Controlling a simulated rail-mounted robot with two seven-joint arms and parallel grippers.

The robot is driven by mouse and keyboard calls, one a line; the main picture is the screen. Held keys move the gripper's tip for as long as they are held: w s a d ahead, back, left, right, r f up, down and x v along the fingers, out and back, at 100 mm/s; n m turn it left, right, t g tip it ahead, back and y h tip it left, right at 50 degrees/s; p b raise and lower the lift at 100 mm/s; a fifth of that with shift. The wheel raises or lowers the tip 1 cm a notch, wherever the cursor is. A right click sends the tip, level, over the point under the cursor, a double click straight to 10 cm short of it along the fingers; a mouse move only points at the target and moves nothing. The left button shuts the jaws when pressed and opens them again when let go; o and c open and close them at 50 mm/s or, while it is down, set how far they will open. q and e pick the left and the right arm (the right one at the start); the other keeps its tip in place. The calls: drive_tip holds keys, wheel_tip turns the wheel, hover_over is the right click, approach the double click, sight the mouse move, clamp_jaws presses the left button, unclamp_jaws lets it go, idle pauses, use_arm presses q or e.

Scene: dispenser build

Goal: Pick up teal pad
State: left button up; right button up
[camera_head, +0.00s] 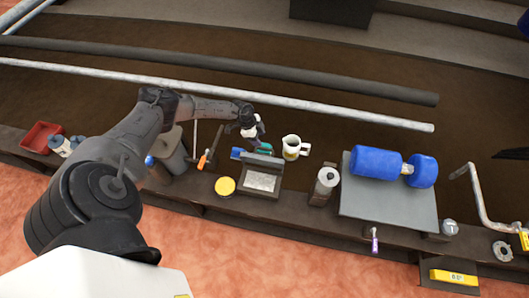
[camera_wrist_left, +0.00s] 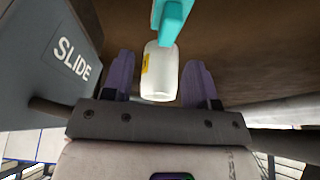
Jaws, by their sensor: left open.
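The teal pad (camera_head: 237,153) lies on the narrow ledge beside a dark slanted stand (camera_head: 262,180), partly hidden near my gripper. In the left wrist view a teal piece (camera_wrist_left: 172,22) shows at the top, cut off by the frame edge.
A grey wall marked SLIDE (camera_wrist_left: 70,55) is close on the left in the wrist view. An orange-handled tool (camera_head: 207,157), a yellow disc (camera_head: 225,186), a bottle (camera_head: 325,182) and a grey board (camera_head: 388,205) with a blue roller (camera_head: 377,163) crowd the ledge. Long rods lie behind.

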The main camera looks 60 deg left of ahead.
sight(264, 144)
use_arm(q)
drive_tip(key=shift+w+d+f, duration=0.15)
drive_tip(key=shift+w+f, duration=0.05)
drive_tip(key=shift+f, duration=0.45)
drive_tip(key=shift+w+f+b, duration=0.2)
drive_tip(key=shift+f+b, duration=0.1)
drive_tip(key=shift+b, duration=0.15)
use_arm(e)
drive_tip(key=shift+w+a+f, duration=0.1)
drive_tip(key=shift+a+f, duration=0.05)
drive_tip(key=shift+f, duration=0.65)
use_arm(q)
drive_tip(key=shift+f, duration=0.1)
use_arm(e)
drive_tip(key=shift+f, duration=0.1)
use_arm(q)
drive_tip(key=b+x, duration=0.5)
drive_tip(key=shift+w+a+f, duration=0.1)
drive_tip(key=shift+a, duration=0.3)
drive_tip(key=shift+d, duration=0.1)
use_arm(e)
wheel_tip(264, 144, down, 5)
drive_tip(key=shift+f, duration=0.1)
use_arm(q)
clamp_jaws()
